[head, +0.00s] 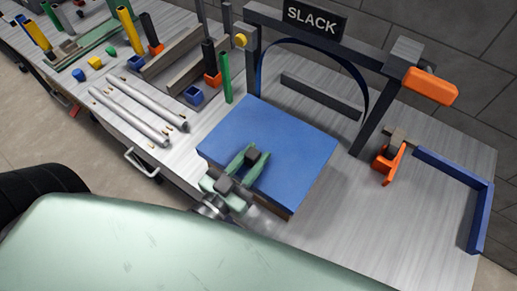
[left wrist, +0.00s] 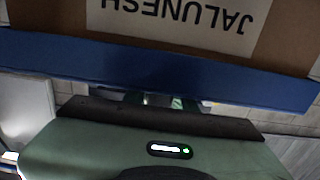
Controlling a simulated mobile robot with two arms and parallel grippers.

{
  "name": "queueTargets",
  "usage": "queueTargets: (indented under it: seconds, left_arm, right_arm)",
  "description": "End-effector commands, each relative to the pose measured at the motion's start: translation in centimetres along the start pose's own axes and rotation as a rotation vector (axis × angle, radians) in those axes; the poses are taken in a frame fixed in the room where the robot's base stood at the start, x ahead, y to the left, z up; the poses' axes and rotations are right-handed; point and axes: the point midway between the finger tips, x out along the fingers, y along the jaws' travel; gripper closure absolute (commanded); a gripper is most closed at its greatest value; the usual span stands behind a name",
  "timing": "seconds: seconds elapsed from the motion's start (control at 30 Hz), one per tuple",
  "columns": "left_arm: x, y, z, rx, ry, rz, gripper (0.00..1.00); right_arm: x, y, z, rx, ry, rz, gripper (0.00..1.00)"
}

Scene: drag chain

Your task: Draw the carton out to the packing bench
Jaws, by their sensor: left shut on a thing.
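The carton (head: 285,135) has a flat blue top and a brown side that shows along its lower right edge in the head view. It lies on the grey bench in front of the strapping frame. In the left wrist view its brown side with an upside-down white label (left wrist: 180,18) and a blue edge (left wrist: 150,65) fill the upper part. My left gripper (head: 250,158) reaches over the carton's near edge, with its green fingers over the blue top, and is shut on the carton. The exact contact is hidden. My right gripper is not in view.
A dark frame (head: 375,95) with a "SLACK" sign (head: 314,17) and a blue strap arch (head: 318,42) stands behind the carton. An orange clamp (head: 388,163) and a blue corner rail (head: 452,172) are at right. White tubes (head: 130,115) lie left.

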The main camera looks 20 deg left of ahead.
Motion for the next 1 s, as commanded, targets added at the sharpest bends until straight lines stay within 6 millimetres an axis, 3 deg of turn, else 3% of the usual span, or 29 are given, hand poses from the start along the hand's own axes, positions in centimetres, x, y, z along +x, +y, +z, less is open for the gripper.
queueTargets:
  seconds: [0.6, 0.93, 0.97, 1.0]
  left_arm:
    - [-3.7, 0.0, 0.2, -0.001, -0.006, -0.001, 1.00]
    - [-4.0, 0.0, 0.2, 0.000, -0.005, -0.001, 1.00]
    - [-4.0, 0.0, 0.2, 0.000, -0.005, -0.001, 0.68]
    - [-4.0, 0.0, 0.1, 0.000, -0.005, -0.001, 0.56]
  right_arm:
    - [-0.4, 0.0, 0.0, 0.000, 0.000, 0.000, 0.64]
    - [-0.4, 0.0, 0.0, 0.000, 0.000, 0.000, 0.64]
    - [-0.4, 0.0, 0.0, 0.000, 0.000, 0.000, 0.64]
    - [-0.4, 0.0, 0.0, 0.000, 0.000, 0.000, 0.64]
